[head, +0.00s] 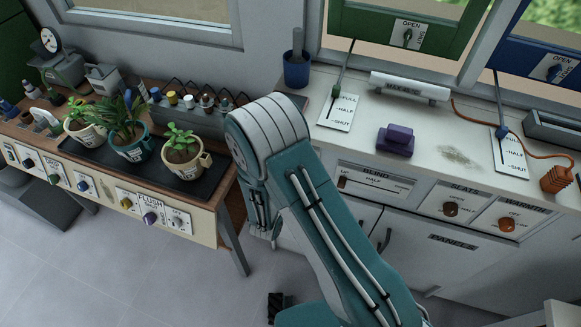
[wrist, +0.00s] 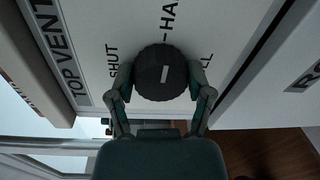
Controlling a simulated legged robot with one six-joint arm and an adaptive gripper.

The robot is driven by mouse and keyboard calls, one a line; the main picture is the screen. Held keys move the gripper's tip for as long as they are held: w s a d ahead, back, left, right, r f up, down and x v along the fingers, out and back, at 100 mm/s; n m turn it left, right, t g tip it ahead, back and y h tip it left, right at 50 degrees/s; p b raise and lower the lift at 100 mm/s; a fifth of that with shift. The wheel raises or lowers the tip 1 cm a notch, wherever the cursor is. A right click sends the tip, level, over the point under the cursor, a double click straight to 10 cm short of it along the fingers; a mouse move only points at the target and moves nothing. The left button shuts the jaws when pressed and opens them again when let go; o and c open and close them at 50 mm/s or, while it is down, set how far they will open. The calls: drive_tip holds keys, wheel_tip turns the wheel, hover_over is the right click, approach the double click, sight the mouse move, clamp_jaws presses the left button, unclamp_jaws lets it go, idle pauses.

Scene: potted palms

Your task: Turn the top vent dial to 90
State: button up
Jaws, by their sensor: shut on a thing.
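The top vent dial (wrist: 153,80) is a round dark ridged knob with a short white pointer mark, in the wrist view. It sits on a white panel lettered TOP VENT (wrist: 62,60), with SHUT to its left, a partly hidden HALF above and a partly covered FULL to its right. The white mark stands nearly upright in the picture, tilted slightly right, roughly toward HALF. No number 90 shows. My gripper (wrist: 160,88) has one finger on each side of the dial, shut on it. In the head view I cannot make out the dial or the gripper's fingertips.
In the head view, a bench with potted plants (head: 124,126) stands left. A white counter (head: 400,125) with a purple block (head: 396,140), sliders and knobs stands right. Grey floor (head: 130,265) lies open at the lower left.

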drive_tip(key=o, duration=1.1)
drive_tip(key=shift+d, duration=0.15)
drive_tip(key=shift+o, duration=0.2)
drive_tip(key=v, duration=1.2)
drive_tip(key=shift+w+f, duration=0.1)
drive_tip(key=s+d+r+m+g+h, duration=0.2)
drive_tip(key=d+r+m+g+h, duration=0.1)
drive_tip(key=d+r+m+g, duration=0.45)
drive_tip(key=s+d+r+m+g+h, duration=0.2)
drive_tip(key=d+r+m+g+h, duration=0.15)
drive_tip(key=d+r+g, duration=0.4)
drive_tip(key=s+d+r+m+t+y, duration=0.3)
drive_tip(key=s+r+m+t+y, duration=0.1)
drive_tip(key=s+r+y, duration=0.6)
wheel_tip(320, 180, up, 3)
drive_tip(key=shift+r+m+y, duration=0.15)
drive_tip(key=shift+m+y, duration=0.45)
drive_tip(key=shift+y, duration=0.55)
